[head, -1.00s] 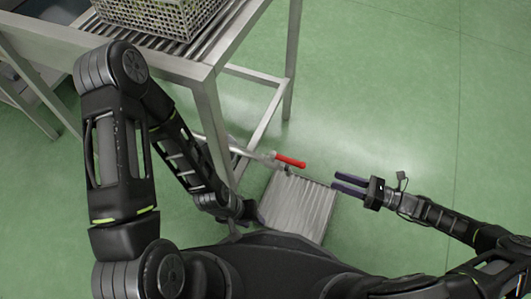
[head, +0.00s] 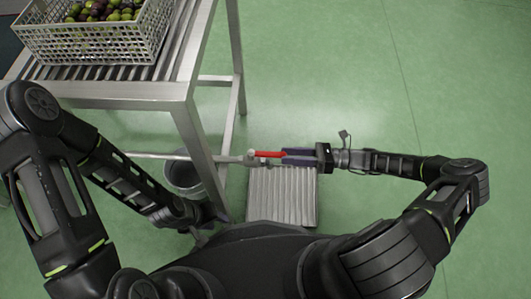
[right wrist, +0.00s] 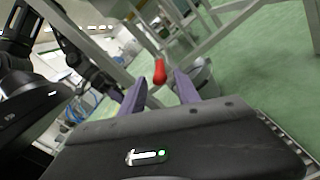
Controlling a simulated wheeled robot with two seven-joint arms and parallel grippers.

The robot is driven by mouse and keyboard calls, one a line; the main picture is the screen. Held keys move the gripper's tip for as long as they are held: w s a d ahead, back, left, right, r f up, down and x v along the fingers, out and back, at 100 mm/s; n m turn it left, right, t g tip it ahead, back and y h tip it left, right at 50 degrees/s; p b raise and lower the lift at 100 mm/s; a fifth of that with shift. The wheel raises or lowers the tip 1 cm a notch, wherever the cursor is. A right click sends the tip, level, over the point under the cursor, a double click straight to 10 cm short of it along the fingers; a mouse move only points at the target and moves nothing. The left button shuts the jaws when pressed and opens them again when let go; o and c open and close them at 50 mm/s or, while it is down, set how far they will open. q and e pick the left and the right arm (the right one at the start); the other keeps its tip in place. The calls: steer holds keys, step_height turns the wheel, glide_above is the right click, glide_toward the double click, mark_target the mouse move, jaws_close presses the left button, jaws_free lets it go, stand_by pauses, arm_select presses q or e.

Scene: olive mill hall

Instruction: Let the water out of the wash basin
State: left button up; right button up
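A red lever handle (head: 266,154) sits on a valve at the end of a grey pipe (head: 232,159) that runs out beside the table leg. My right gripper (head: 284,156) is open, with its two purple fingers pointing left at the handle's free end. In the right wrist view the red handle (right wrist: 160,72) shows between the open fingers (right wrist: 154,88), with gaps on both sides. The wash basin itself cannot be made out in the head view.
A ribbed metal grate (head: 283,196) lies on the floor below the valve. A grey pail (head: 186,174) stands beside the metal table's leg (head: 204,150). A wire crate (head: 92,43) of olives rests on the slatted table. The green floor at right is clear.

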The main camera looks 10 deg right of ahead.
mark_target(255, 154)
steer(key=b+x, duration=0.1)
steer(key=x, duration=0.6)
steer(key=shift+w+a, duration=0.1)
steer(key=shift+a, duration=0.2)
steer(key=shift+c, duration=0.3)
jaws_close()
stand_by(0.8)
